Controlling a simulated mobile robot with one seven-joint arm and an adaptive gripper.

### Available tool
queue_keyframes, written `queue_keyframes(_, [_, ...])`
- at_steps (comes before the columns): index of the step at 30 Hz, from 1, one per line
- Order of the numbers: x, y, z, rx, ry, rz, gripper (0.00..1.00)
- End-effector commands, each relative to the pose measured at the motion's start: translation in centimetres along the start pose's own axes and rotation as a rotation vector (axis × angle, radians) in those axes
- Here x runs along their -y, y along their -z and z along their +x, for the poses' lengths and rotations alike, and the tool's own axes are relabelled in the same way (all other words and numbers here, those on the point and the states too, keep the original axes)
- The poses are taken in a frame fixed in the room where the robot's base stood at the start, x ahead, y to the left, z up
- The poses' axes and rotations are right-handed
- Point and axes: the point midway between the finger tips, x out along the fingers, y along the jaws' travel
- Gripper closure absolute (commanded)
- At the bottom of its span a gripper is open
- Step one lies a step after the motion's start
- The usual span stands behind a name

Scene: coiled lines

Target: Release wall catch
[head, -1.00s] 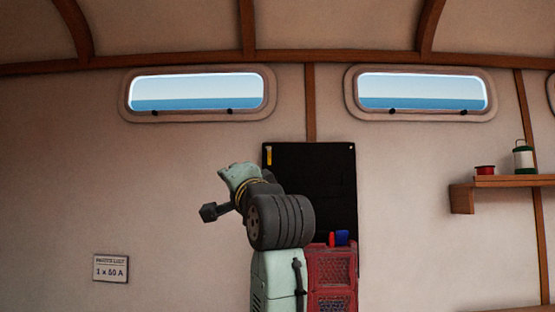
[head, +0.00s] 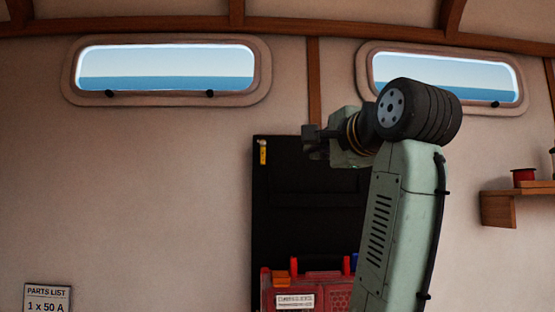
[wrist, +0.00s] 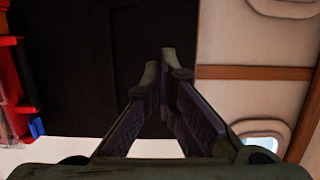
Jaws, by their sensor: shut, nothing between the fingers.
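A black panel (head: 300,180) stands against the wall, with a small yellow piece (head: 263,153) at its upper left corner. This piece may be the catch; I cannot tell for sure. In the head view my gripper (head: 308,141) is in front of the panel's top edge, right of the yellow piece. In the wrist view my gripper (wrist: 164,68) is shut and empty, its fingertips over the dark panel (wrist: 85,60) near its edge with the wall. The yellow piece is not visible there. My arm hides the panel's right part in the head view.
A red case (head: 325,290) with orange and blue parts is in front of the panel's lower part. Two windows (head: 165,70) (head: 450,75) are above. A wooden shelf (head: 497,208) with a red spool (head: 523,177) is at right. A parts sign (head: 48,298) is at lower left.

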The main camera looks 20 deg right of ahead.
Motion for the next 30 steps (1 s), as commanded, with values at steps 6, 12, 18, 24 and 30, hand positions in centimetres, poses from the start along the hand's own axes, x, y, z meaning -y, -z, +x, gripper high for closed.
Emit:
queue_keyframes(6, [0.0, 0.0, 0.1, 0.0, 0.0, -0.001, 1.0])
queue_keyframes(12, [0.1, 0.0, 1.4, 0.001, -0.001, -0.001, 1.0])
queue_keyframes(18, [0.3, 0.0, 5.3, 0.002, -0.004, -0.001, 1.0])
queue_keyframes(24, [0.3, 0.0, 9.6, 0.0, -0.003, -0.001, 1.0])
queue_keyframes(30, [0.2, -2.5, 10.8, 0.0, 0.001, -0.005, 1.0])
